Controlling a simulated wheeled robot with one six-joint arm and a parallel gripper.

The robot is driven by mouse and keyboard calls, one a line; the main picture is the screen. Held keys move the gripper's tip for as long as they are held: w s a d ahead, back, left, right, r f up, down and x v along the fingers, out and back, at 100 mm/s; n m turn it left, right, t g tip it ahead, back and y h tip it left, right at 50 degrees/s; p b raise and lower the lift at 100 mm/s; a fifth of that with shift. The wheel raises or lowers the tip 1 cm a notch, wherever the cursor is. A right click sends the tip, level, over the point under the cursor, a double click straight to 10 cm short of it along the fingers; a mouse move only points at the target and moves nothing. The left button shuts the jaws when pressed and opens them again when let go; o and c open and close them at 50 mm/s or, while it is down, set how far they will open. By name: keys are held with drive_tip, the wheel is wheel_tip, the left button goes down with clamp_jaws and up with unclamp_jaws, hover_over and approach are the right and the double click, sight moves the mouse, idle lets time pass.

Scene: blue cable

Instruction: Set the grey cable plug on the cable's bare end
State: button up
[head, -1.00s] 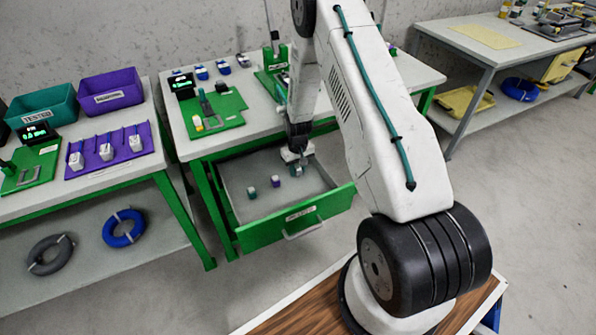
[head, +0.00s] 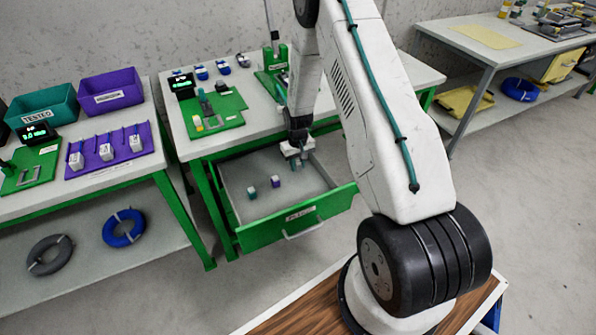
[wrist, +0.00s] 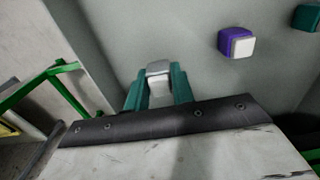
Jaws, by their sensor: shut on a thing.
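My gripper (head: 299,163) hangs above the back right of the open green drawer (head: 300,215). In the wrist view its two teal fingers (wrist: 158,90) are shut on a grey plug (wrist: 158,69), whose top shows between them. A purple plug with a white face (wrist: 237,43) lies on the drawer floor, and a teal one (wrist: 308,17) is at the picture's edge. The head view shows the purple plug (head: 276,181) and the teal plug (head: 252,192) too. I cannot pick out the cable's bare end.
A green board (head: 220,112) lies on the middle bench above the drawer. A purple rack (head: 112,152) holds several white-bodied parts on the left bench. A blue cable coil (head: 124,228) lies on the shelf below. The drawer front stands out from the bench.

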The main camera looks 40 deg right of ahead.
sight(298, 162)
drive_tip(key=shift+r, duration=3.25)
